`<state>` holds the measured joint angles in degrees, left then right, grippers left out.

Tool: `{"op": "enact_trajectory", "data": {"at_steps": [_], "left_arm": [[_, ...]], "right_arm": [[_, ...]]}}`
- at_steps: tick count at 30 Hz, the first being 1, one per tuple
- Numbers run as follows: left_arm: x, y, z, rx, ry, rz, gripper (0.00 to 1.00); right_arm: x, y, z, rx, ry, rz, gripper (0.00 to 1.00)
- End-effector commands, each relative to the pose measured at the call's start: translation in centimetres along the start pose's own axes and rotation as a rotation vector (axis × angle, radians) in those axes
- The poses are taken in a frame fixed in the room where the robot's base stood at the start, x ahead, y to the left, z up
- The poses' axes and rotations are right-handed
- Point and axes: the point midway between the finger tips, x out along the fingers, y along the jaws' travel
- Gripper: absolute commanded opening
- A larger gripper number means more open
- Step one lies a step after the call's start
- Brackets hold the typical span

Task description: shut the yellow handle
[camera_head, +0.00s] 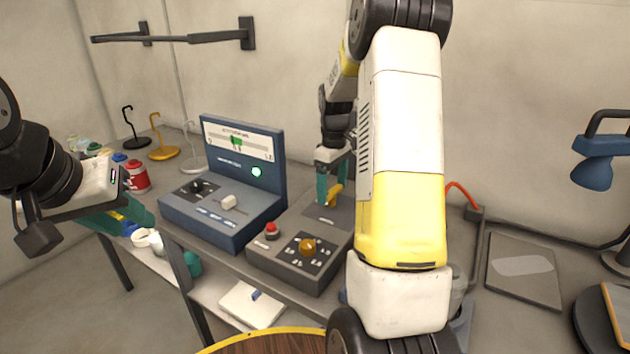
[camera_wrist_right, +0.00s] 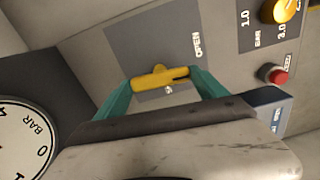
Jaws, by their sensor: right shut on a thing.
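The yellow handle (camera_wrist_right: 160,77) sits on a dark grey plate of the grey control box, beside the printed word OPEN in the right wrist view. In the head view the handle (camera_head: 334,192) is partly hidden by my right gripper (camera_head: 328,188). My right gripper's teal fingers (camera_wrist_right: 162,84) are at the two ends of the handle, shut on it. My left gripper (camera_head: 135,213) hangs at the left, away from the handle; its teal fingers are seen side-on, and their gap is unclear.
The grey box (camera_head: 290,262) also carries a red button (camera_head: 271,230) and an orange knob (camera_head: 308,246). A blue panel unit (camera_head: 218,215) with a lit green lamp stands to its left. A gauge (camera_wrist_right: 22,140) is close by in the wrist view. A blue lamp (camera_head: 595,165) is far right.

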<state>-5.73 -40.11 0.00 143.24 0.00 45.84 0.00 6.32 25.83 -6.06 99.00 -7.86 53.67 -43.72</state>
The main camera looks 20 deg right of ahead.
Motion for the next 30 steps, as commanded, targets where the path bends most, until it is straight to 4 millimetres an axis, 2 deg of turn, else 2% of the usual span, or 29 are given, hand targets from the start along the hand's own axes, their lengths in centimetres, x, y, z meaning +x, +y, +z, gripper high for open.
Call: {"op": "enact_trajectory", "data": {"at_steps": [30], "left_arm": [[0.00, 0.00, 0.00, 0.000, 0.000, 0.000, 0.36]], "right_arm": [[-0.08, 0.07, 0.01, 0.921, 0.001, 0.002, 0.41]]}}
